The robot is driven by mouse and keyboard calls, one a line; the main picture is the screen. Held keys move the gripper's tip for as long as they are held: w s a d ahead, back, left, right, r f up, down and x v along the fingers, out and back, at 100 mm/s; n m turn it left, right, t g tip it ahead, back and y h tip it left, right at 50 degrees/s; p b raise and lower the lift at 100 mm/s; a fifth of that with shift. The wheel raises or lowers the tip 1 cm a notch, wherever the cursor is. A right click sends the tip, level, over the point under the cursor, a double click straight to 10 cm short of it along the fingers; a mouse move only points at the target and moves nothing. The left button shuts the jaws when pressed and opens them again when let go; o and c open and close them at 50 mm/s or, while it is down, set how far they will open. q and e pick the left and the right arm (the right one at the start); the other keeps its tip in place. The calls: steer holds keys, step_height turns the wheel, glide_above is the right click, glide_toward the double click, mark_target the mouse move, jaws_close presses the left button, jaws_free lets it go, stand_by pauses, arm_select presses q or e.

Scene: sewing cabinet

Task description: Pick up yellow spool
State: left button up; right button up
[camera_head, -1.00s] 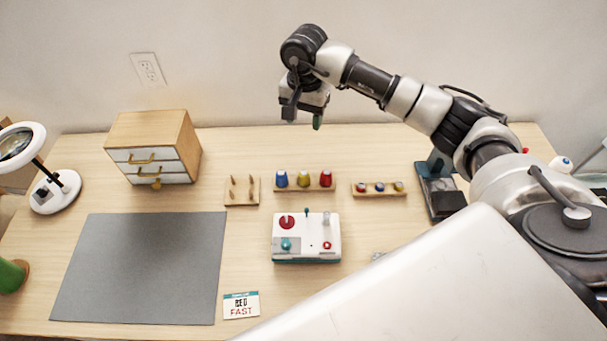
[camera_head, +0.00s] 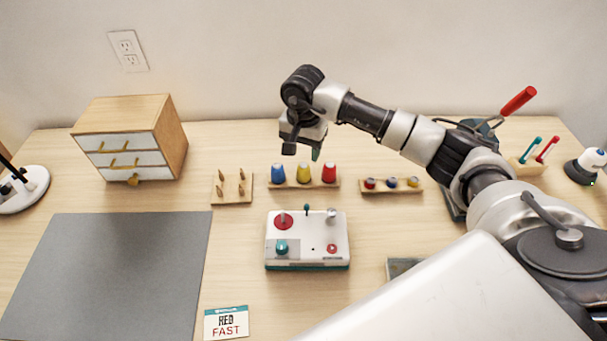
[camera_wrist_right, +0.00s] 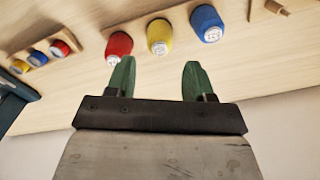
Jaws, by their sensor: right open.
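The yellow spool (camera_head: 304,173) stands upright on a wooden strip (camera_head: 262,184) between a blue spool (camera_head: 277,173) and a red spool (camera_head: 329,173). In the right wrist view the yellow spool (camera_wrist_right: 160,37) lies beyond the gap between the green fingertips, with the red spool (camera_wrist_right: 118,47) and blue spool (camera_wrist_right: 206,24) on either side. My right gripper (camera_head: 302,152) is above and behind the row in the head view. In the right wrist view my right gripper (camera_wrist_right: 157,80) is open and empty, its fingers apart from the yellow spool. My left gripper is not in view.
A pegged wooden block (camera_head: 232,198) stands left of the spools and a bobbin holder (camera_head: 391,191) right. A white control box (camera_head: 307,240) is in front. A small drawer cabinet (camera_head: 165,137) and grey mat (camera_head: 110,270) are at left.

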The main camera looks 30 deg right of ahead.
mark_target(303, 170)
step_height(303, 170, down, 8)
steer(key=shift+r+p, duration=0.2)
steer(key=shift+p, duration=0.45)
steer(key=shift+c, duration=0.5)
steer(key=c, duration=0.6)
